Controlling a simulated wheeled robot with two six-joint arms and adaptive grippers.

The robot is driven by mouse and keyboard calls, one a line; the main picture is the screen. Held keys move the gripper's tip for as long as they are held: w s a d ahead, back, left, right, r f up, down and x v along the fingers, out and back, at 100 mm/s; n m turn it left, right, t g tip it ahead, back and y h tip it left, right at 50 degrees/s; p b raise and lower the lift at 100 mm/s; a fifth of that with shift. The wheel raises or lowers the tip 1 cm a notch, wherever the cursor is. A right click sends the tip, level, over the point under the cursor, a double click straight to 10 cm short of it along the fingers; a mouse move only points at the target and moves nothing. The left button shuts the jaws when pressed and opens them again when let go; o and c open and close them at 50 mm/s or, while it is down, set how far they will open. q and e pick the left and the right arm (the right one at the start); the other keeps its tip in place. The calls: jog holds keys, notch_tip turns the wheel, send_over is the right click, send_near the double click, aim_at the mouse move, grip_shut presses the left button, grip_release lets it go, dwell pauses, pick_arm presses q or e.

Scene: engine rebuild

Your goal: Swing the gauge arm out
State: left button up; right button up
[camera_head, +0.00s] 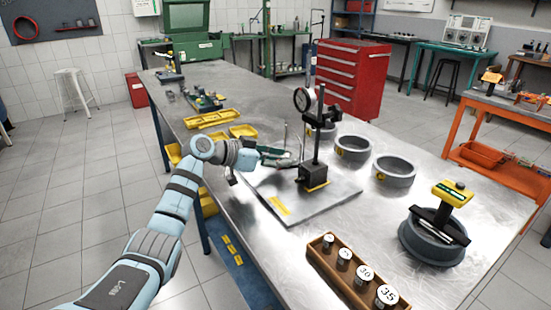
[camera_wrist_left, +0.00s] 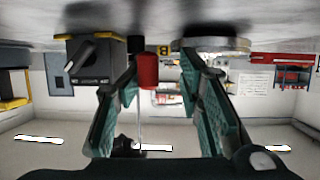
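The gauge stand has a black base (camera_head: 313,177) and an upright black post (camera_head: 318,135) on a metal plate (camera_head: 345,199). A round dial gauge (camera_head: 302,98) sits near the top of the post, with a dark clamp below it. My left gripper (camera_head: 290,158) is low, just left of the stand, apart from the gauge. In the wrist view, which is upside down, its teal fingers (camera_wrist_left: 164,58) are spread. The base with its knob (camera_wrist_left: 95,62) is at the left. A red cylinder (camera_wrist_left: 148,71) with a thin rod appears between the fingers; contact is unclear. My right gripper is not in view.
A larger ring (camera_head: 430,246) carries a yellow-topped tool (camera_head: 453,193). A wooden block (camera_head: 335,268) with numbered cylinders is at the front. Yellow trays (camera_head: 208,119) lie behind the gripper.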

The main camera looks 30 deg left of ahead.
pick_arm(q)
jog(key=shift+a+f, duration=0.1)
jog(key=shift+s+a, duration=0.2)
jog(key=shift+s, duration=0.05)
jog(key=v, duration=0.7)
jog(key=shift+s+r, duration=0.15)
jog(key=shift+r, duration=0.15)
